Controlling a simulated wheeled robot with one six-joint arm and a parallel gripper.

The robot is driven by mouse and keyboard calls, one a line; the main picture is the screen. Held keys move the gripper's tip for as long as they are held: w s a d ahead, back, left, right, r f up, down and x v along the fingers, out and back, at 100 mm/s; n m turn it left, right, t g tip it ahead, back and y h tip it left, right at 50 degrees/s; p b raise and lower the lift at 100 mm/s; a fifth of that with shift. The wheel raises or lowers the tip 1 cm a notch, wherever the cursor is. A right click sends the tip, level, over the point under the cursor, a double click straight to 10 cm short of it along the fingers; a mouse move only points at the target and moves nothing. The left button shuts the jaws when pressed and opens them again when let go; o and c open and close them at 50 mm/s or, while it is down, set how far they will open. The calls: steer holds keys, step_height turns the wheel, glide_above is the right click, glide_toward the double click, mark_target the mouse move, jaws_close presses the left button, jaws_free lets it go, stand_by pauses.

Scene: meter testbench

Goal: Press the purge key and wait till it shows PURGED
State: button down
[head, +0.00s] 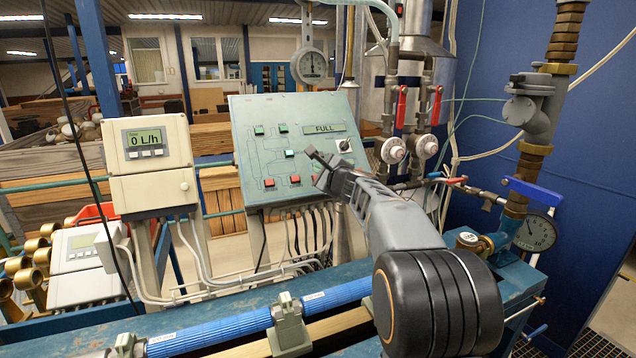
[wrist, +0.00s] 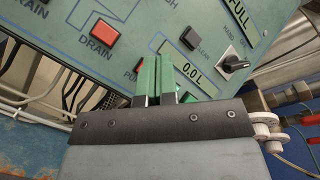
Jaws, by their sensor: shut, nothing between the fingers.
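The green control panel (head: 245,125) stands upright behind the pipe bench. In the wrist view its purge key is mostly hidden behind my fingers; only a bit of red and the start of its label show (wrist: 139,67). My gripper (head: 313,153) is shut and empty, its fingertips (wrist: 159,62) in front of the panel by that key. I cannot tell whether they touch it. A lower display (wrist: 190,75) reads 0.0 L, partly covered by a finger.
Red-handled valves (head: 402,108) stand right of the panel. A meter box (head: 148,150) reading 0 L/h stands left.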

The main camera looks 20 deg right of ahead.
steer(key=shift+w+f, duration=0.55)
steer(key=shift+w+b, duration=0.1)
steer(key=shift+b, duration=0.25)
stand_by(1.5)
steer(key=shift+w+f, duration=0.25)
steer(key=shift+f, duration=0.05)
steer(key=shift+w+f+b, duration=0.25)
steer(key=shift+w+b, duration=0.05)
steer(key=shift+b, duration=0.2)
stand_by(0.6)
steer(key=shift+s+r, duration=0.15)
stand_by(0.3)
steer(key=shift+s+r, duration=0.4)
steer(key=shift+s, duration=0.1)
steer(key=shift+s+r+p, duration=0.75)
steer(key=shift+s+r, duration=0.95)
steer(key=shift+s, duration=0.15)
